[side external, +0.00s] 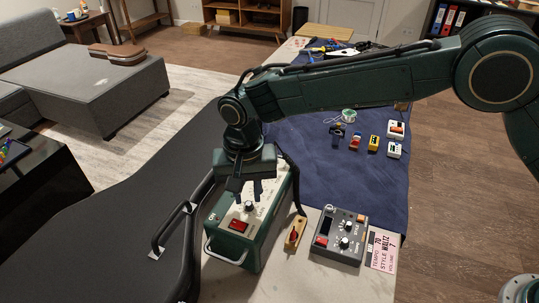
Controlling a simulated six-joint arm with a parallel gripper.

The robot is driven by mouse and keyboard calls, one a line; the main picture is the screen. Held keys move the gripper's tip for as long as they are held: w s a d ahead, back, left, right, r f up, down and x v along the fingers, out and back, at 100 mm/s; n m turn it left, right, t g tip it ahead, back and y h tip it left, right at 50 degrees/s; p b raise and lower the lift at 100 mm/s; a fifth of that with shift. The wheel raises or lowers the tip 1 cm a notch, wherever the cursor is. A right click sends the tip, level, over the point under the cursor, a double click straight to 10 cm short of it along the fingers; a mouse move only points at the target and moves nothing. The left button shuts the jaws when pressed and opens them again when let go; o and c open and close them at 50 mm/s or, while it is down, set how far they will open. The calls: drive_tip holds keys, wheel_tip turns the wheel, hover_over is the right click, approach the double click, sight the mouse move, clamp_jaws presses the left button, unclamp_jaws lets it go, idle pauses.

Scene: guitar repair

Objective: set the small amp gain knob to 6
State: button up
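The small amp (233,248) is a green box with a pale top panel, a red rocker switch and a metal handle at its near end. A small dark knob (249,206) shows on its panel behind the red switch. My gripper (247,196) points down over this panel. Its two fingers are apart, with their tips close above or beside the knob; contact cannot be told. The scale marks and the knob's pointer are too small to read. My gripper hides part of the panel.
A dark pedal box (340,236) with knobs stands right of the amp, with a printed card (384,249) beside it. A small wooden piece (295,233) with a red part lies between them. A black case (185,240) is at left. Small pedals (395,130) lie on the blue cloth (300,155).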

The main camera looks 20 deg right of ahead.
sight(249, 206)
drive_tip(key=shift+f, duration=1.2)
idle(0.5)
drive_tip(key=shift+r, duration=0.15)
idle(0.4)
idle(0.3)
drive_tip(key=c, duration=0.5)
